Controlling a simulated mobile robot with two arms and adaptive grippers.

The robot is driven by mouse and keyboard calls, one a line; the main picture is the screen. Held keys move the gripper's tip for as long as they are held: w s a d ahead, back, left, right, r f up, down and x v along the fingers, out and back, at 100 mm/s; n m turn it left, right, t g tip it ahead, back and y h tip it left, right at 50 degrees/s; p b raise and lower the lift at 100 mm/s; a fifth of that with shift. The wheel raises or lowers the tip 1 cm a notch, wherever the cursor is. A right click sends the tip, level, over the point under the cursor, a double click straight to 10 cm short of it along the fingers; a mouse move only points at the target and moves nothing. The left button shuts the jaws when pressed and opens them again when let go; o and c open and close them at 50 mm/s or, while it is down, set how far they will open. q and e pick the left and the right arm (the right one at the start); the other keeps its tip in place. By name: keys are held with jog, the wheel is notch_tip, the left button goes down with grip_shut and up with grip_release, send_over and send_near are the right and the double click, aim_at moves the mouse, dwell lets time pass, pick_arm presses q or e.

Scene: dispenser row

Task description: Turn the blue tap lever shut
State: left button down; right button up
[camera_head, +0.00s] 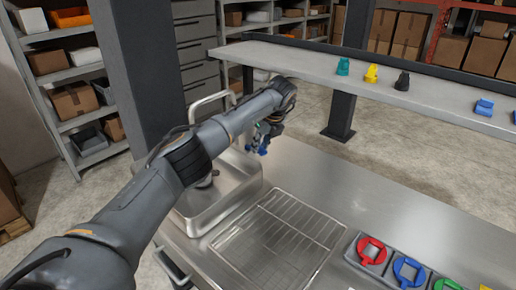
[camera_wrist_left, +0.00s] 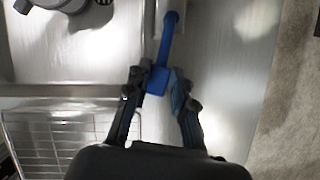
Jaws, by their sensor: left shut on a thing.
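The blue tap lever (camera_wrist_left: 168,45) runs up from between my left fingers in the left wrist view, with a square blue block (camera_wrist_left: 157,80) at its near end. My left gripper (camera_wrist_left: 158,84) is shut on that block, one dark finger on each side. In the head view my left gripper (camera_head: 263,137) is at the far side of the counter, just right of the sink. Only small blue parts of the lever show there, since my wrist and fingers hide the rest. My right gripper is in neither view.
A steel sink (camera_head: 249,196) lies under my left arm, with a bent metal pipe (camera_head: 210,97) behind it. A wire rack (camera_head: 284,235) and several coloured square holders, one red (camera_head: 371,240), sit nearer. A raised shelf (camera_head: 300,60) holds small coloured pieces.

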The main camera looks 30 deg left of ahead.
pick_arm(q)
jog(key=shift+w+d+n, duration=0.15)
jog(key=shift+w+n, duration=0.35)
jog(key=shift+n, duration=0.2)
jog(key=c, duration=1.1)
grip_release()
jog(key=v, duration=1.2)
jog(key=shift+w+d, duration=0.1)
jog(key=shift+w, duration=0.1)
jog(key=shift+c, duration=0.3)
